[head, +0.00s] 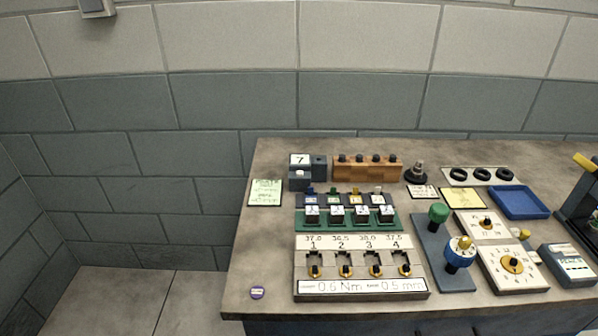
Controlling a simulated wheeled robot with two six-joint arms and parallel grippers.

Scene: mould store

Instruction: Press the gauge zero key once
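I cannot single out a gauge zero key for certain. Neither of my grippers is in view.
The bench (250,225) holds a numbered panel (360,290) with several black knobs, a green rack (347,222), an orange block (367,167), a blue tray (520,203) and a green-knobbed lever plate (430,250). The bench's left strip is mostly clear.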

